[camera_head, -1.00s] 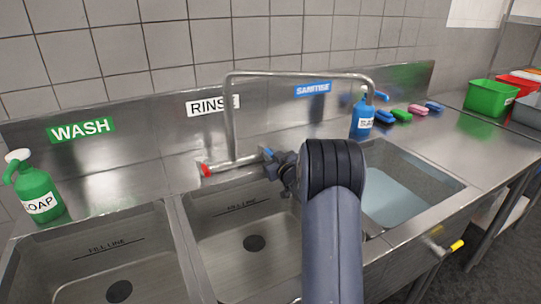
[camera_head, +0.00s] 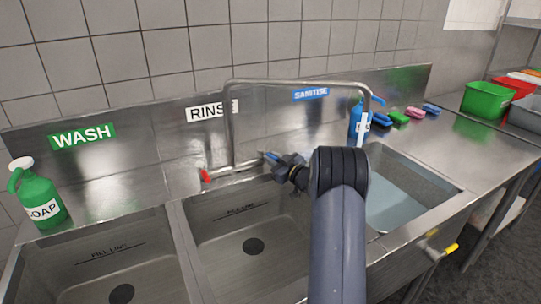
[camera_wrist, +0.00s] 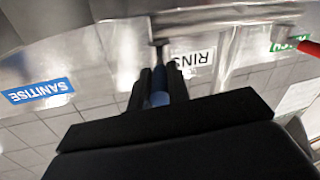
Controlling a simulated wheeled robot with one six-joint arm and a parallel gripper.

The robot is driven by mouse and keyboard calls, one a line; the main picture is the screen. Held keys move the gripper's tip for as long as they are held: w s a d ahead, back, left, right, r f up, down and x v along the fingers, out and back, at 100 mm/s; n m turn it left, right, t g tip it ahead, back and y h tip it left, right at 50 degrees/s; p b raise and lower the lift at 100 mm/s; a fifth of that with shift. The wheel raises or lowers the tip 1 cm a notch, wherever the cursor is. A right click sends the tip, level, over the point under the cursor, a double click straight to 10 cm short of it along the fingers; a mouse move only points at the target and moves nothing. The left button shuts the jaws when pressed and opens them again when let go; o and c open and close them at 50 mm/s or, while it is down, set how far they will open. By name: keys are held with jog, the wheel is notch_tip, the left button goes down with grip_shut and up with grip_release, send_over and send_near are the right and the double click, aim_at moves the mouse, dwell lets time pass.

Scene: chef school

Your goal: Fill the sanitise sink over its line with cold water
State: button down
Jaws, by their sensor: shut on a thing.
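The sanitise sink (camera_head: 448,190) is the right-hand basin, under the blue SANITISE sign (camera_head: 311,94). Pale blue water (camera_head: 392,208) stands in it; its fill line is not visible. The spout (camera_head: 300,82) arches over to this sink, and a pale vertical streak like a water stream (camera_head: 364,127) shows below its end. The blue tap lever (camera_head: 271,157) is on the mixer behind the rinse sink. My gripper (camera_head: 284,164) is at this lever. In the wrist view my gripper (camera_wrist: 160,74) is shut around the blue lever (camera_wrist: 159,98). A red lever (camera_head: 205,175) is at the mixer's left end.
The wash sink (camera_head: 95,232) and rinse sink (camera_head: 190,232) show no water. A green soap bottle (camera_head: 40,196) stands at the left. A blue bottle (camera_head: 356,118) and coloured brushes (camera_head: 398,117) stand behind the sanitise sink. A yellow-ended drain handle (camera_head: 449,249) sticks out in front.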

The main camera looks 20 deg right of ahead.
jog(key=shift+w+d+r+n+g+y+p, duration=0.15)
jog(key=shift+d+n+g+y+p, duration=0.25)
jog(key=shift+n+y, duration=0.5)
jog(key=c, duration=1.3)
grip_release()
jog(key=shift+c, duration=0.2)
notch_tip(320, 180, up, 10)
jog(key=shift+f, duration=0.1)
